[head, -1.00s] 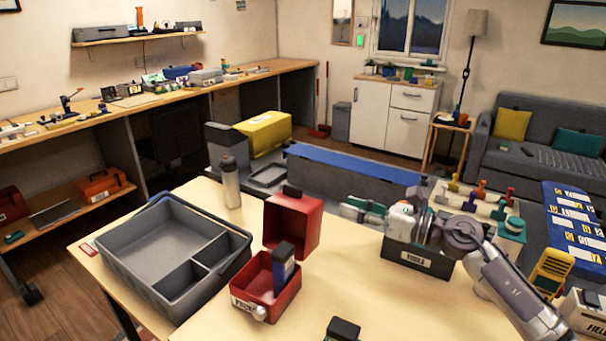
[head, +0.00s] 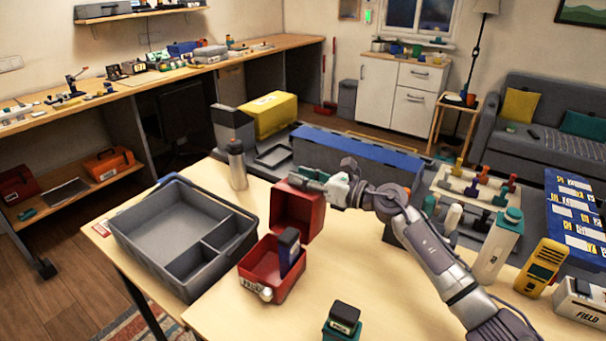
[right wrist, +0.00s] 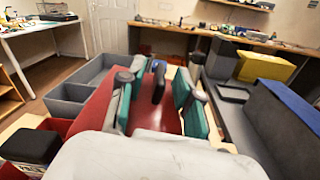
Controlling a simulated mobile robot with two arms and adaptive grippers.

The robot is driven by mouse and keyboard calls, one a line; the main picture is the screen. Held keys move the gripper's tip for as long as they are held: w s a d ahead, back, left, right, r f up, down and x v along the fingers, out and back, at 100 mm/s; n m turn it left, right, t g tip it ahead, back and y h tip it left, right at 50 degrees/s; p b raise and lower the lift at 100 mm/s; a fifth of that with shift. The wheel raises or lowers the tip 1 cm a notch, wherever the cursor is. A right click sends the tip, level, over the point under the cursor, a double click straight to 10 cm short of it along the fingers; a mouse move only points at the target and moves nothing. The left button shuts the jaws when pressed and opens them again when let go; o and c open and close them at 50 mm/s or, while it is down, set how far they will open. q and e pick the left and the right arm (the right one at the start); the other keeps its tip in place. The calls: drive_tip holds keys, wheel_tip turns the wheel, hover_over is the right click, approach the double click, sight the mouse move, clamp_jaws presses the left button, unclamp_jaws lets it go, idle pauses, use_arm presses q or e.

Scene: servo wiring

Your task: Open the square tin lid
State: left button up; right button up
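The red square tin (head: 258,282) stands on the near table with a white label on its front. Its red lid (head: 297,213) is tipped up, standing open at the back of the tin. A dark blue block (head: 288,250) stands in the tin. My right gripper (head: 300,181) is at the lid's top edge, reaching in from the right and covering that edge. In the right wrist view its teal-padded fingers (right wrist: 155,103) are spread apart, with the red lid (right wrist: 150,118) below and between them. I cannot tell whether they touch it. My left gripper is not in view.
A grey divided tray (head: 180,232) lies left of the tin, with a grey bottle (head: 237,165) behind it. A black-capped container (head: 343,322) stands at the front. A teal-capped container (head: 498,248) and a yellow meter (head: 541,268) stand to the right.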

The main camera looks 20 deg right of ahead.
sight(296, 188)
clamp_jaws()
idle(0.3)
drive_tip(key=shift+s+a+r+n, duration=0.35)
drive_tip(key=shift+s+a+n, duration=0.2)
drive_tip(key=shift+n, duration=0.1)
drive_tip(key=shift+s+a+r+n, duration=0.35)
drive_tip(key=shift+s+a+n, duration=0.1)
drive_tip(key=shift+a+n, duration=0.15)
